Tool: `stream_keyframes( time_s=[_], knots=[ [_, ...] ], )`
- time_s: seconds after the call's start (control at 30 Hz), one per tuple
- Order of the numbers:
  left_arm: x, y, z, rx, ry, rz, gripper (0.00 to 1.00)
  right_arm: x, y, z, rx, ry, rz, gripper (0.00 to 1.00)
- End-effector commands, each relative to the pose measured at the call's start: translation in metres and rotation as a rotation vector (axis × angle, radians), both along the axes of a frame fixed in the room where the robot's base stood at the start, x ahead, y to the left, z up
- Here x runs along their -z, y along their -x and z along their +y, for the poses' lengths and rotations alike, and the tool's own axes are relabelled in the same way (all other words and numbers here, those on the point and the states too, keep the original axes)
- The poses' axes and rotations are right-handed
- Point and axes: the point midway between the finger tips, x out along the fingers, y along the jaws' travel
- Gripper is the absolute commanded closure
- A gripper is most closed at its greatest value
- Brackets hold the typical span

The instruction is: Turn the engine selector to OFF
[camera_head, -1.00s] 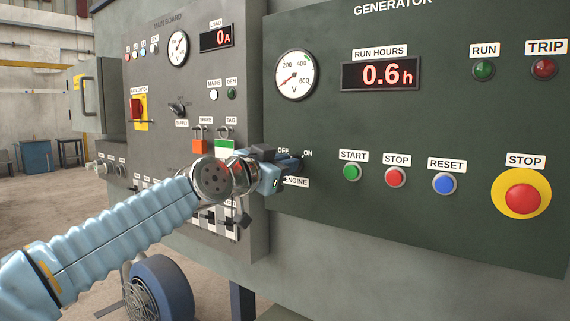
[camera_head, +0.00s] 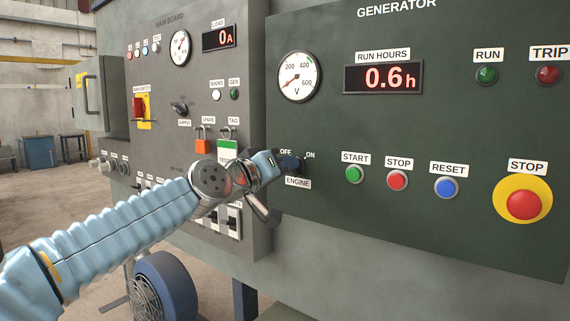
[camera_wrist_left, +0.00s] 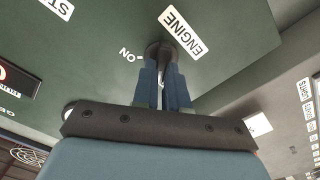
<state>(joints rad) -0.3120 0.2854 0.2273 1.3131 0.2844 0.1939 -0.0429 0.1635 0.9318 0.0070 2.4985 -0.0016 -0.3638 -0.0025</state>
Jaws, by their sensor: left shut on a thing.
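The engine selector (camera_head: 292,164) is a small dark knob on the green generator panel. It has the OFF label at its upper left, ON at its right and ENGINE below. My left gripper (camera_head: 284,163) is at the knob, its fingers shut on it. In the left wrist view the two blue fingers (camera_wrist_left: 163,84) close around the dark selector (camera_wrist_left: 160,50), beside the ENGINE and ON labels. The fingers hide much of the knob, so I cannot tell exactly where it points. My right gripper is not in view.
START (camera_head: 354,174), STOP (camera_head: 397,180) and RESET (camera_head: 446,187) buttons sit right of the selector. A red emergency stop (camera_head: 523,204) on yellow is farther right. The grey main board (camera_head: 190,60), with hanging tags and switches, stands left. Run hours read 0.6.

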Motion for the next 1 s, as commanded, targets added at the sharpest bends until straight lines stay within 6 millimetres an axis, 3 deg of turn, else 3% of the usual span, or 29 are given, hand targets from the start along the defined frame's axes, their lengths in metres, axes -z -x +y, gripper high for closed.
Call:
stream_keyframes(
  time_s=[0.4,0.93,0.97,1.0],
  knots=[
    [0.0019,-0.001,0.001,-0.001,0.143,0.107,1.0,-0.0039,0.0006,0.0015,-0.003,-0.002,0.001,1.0],
    [0.0024,-0.0011,0.0009,0.0,0.164,0.122,1.0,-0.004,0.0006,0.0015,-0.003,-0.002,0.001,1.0],
    [0.0024,-0.0011,0.0009,0.0,0.164,0.122,0.86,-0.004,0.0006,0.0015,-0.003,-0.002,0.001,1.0],
    [0.0024,-0.0011,0.0009,0.0,0.164,0.122,0.8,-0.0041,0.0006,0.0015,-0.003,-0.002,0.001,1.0]
  ],
)
